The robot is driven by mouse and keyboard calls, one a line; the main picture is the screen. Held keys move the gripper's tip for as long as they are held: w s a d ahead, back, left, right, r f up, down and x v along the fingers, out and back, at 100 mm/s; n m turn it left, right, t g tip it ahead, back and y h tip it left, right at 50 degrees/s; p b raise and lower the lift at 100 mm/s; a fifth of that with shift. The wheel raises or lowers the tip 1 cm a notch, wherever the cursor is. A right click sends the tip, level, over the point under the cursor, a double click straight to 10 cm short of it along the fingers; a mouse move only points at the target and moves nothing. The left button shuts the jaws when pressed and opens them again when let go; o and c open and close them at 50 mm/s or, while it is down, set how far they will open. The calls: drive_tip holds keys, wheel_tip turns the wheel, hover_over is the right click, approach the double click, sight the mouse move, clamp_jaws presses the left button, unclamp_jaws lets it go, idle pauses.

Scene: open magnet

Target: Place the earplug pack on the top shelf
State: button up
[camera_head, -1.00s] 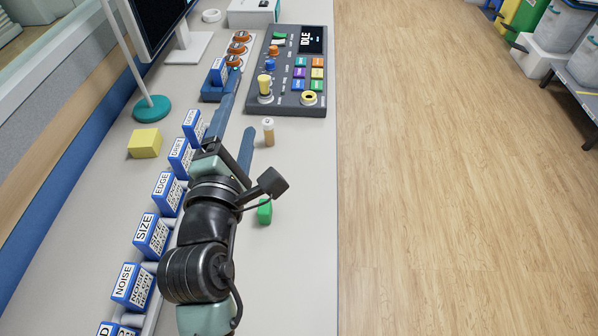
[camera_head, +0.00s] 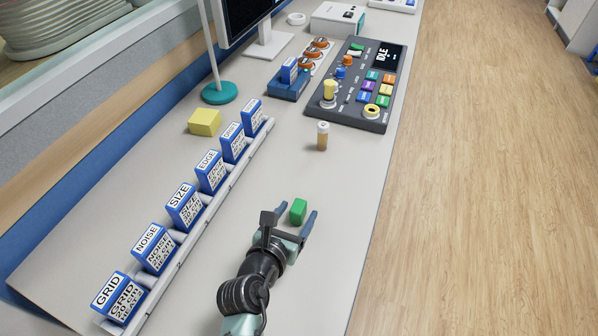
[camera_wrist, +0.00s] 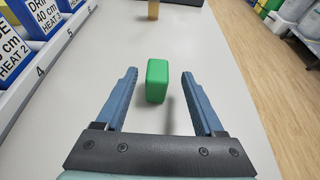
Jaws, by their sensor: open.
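A small green block (camera_head: 298,210), with no readable label, lies on the pale counter; it may be the earplug pack, but I cannot confirm that. In the wrist view the green block (camera_wrist: 157,81) lies between my two blue fingers, nearer their tips, with a gap on each side. My gripper (camera_head: 297,214) is open and holds nothing; it also shows in the wrist view (camera_wrist: 160,75). I cannot make out a top shelf in these views.
A rack (camera_head: 205,215) of blue labelled blocks runs along the left. A small capped vial (camera_head: 322,137), a yellow block (camera_head: 205,122) and a control panel (camera_head: 360,85) showing IDLE lie farther back. The counter around the green block is clear; its right edge drops to the wooden floor.

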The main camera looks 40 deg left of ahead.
sight(303, 202)
drive_tip(key=b+x, duration=0.1)
drive_tip(key=x, duration=0.4)
drive_tip(key=shift+w+a+f+b, duration=0.2)
drive_tip(key=shift+w+f+b, duration=0.05)
drive_tip(key=shift+f+b, duration=0.1)
drive_tip(key=shift+r, duration=0.1)
clamp_jaws()
